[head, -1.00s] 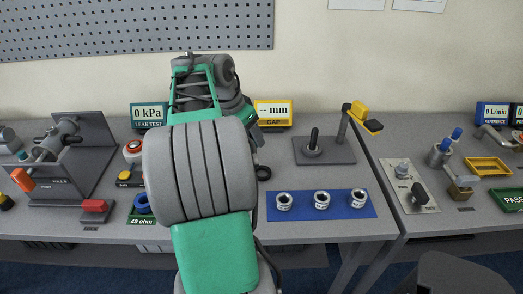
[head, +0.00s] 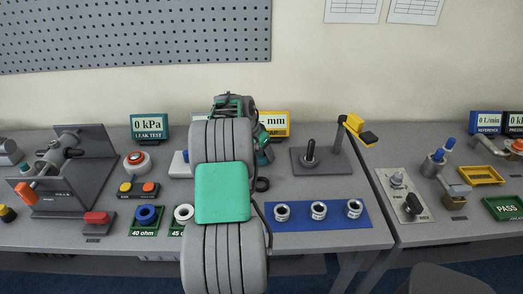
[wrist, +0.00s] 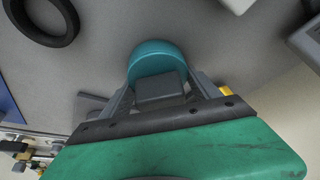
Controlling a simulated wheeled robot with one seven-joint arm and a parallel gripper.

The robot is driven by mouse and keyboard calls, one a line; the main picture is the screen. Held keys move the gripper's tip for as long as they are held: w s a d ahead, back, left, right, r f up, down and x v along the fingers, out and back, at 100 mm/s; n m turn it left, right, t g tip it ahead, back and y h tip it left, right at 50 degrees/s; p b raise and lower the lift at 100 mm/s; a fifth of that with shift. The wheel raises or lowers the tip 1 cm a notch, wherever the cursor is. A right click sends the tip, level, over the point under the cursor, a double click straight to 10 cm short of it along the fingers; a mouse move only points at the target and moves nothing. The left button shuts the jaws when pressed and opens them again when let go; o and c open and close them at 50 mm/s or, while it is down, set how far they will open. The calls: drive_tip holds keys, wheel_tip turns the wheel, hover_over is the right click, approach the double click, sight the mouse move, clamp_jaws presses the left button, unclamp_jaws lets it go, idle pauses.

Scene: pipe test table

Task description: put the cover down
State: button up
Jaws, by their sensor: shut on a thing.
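The cover (wrist: 153,57) is a teal round piece at the fingertips of my gripper (wrist: 158,84) in the wrist view. The gripper is shut on it, with a grey block between the fingers just behind the teal part. Grey table surface shows behind the cover; I cannot tell whether they touch. In the head view my arm hides the cover and fingertips, and only the green side of my gripper shows, in front of the yellow GAP display (head: 275,124).
A black ring (head: 262,184) lies on the table right of my arm; it also shows in the wrist view (wrist: 42,18). A blue mat (head: 337,216) holds three metal fittings. A grey plate with a black peg (head: 310,154) stands behind it. Coloured rings stand left of my arm.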

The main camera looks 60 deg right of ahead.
drive_tip(key=shift+f, duration=0.1)
drive_tip(key=o, duration=1.5)
drive_tip(key=shift+o, duration=0.2)
drive_tip(key=shift+a+r, duration=0.1)
drive_tip(key=shift+r, duration=0.3)
drive_tip(key=v, duration=1.1)
drive_tip(key=w+a+r+n+t, duration=0.2)
drive_tip(key=w+a+n, duration=0.35)
drive_tip(key=a, duration=0.75)
drive_tip(key=w+a+r+n+t, duration=0.1)
drive_tip(key=w+a+n, duration=0.3)
drive_tip(key=w+a, duration=0.55)
drive_tip(key=s+a+f+n+y, duration=0.1)
drive_tip(key=s+a+n, duration=0.2)
drive_tip(key=a, duration=0.7)
drive_tip(key=s+a+f+n+t+y, duration=0.1)
drive_tip(key=a+n, duration=0.4)
drive_tip(key=a, duration=0.6)
drive_tip(key=s+a+f+n+y, duration=0.2)
drive_tip(key=s+a, duration=0.4)
drive_tip(key=a, duration=0.4)
drive_tip(key=shift+a+f+n+t+b, duration=0.35)
drive_tip(key=shift+f+n, duration=0.35)
drive_tip(key=shift+n, duration=0.45)
